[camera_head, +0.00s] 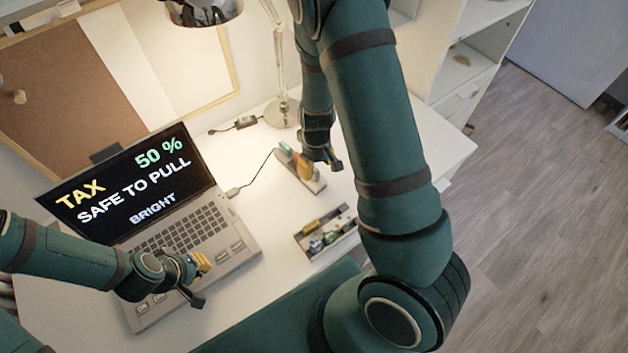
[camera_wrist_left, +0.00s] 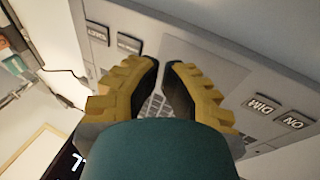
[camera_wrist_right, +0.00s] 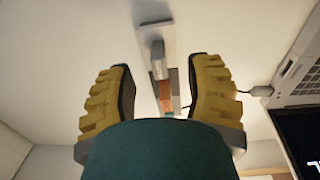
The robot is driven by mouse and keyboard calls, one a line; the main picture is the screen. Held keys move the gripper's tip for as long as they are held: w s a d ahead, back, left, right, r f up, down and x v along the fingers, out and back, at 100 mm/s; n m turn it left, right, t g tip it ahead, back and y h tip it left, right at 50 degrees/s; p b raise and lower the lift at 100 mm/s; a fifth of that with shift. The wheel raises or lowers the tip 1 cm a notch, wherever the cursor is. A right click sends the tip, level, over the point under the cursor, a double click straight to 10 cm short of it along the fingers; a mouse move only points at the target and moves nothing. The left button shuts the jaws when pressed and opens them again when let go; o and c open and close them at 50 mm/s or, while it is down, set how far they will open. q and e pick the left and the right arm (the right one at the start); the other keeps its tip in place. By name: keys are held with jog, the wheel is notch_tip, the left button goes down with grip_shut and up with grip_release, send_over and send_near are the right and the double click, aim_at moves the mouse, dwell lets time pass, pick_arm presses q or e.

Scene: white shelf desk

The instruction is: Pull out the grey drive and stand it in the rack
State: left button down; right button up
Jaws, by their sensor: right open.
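A pale hub strip (camera_head: 314,186) lies on the desk right of the laptop and holds upright drives. The grey drive (camera_wrist_right: 158,62) stands in it in the right wrist view, beside an orange drive (camera_wrist_right: 165,97); in the head view it cannot be made out clearly. My right gripper (camera_wrist_right: 161,65) is open and empty, its fingers on either side of the grey drive's line in that view; in the head view it hangs by the hub (camera_head: 322,158). My left gripper (camera_head: 203,280) is over the laptop keyboard, holding nothing, fingertips close together. I cannot tell which thing is the rack.
The laptop (camera_head: 190,240) shows "SAFE TO PULL" and "50 %". A cable (camera_head: 258,172) runs from it to the hub. A shallow tray (camera_head: 340,247) of small items lies near the front edge. A lamp base (camera_head: 283,112) stands behind. White desk is clear at back right.

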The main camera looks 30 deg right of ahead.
aim_at(314, 169)
jog(key=shift+w+f+b, duration=0.25)
jog(key=shift+f+b, duration=0.05)
jog(key=shift+f, duration=1.05)
jog(key=shift+w+f+b, duration=0.25)
jog(key=shift+f+b, duration=0.05)
jog(key=shift+f, duration=1)
jog(key=shift+o, duration=0.2)
grip_shut()
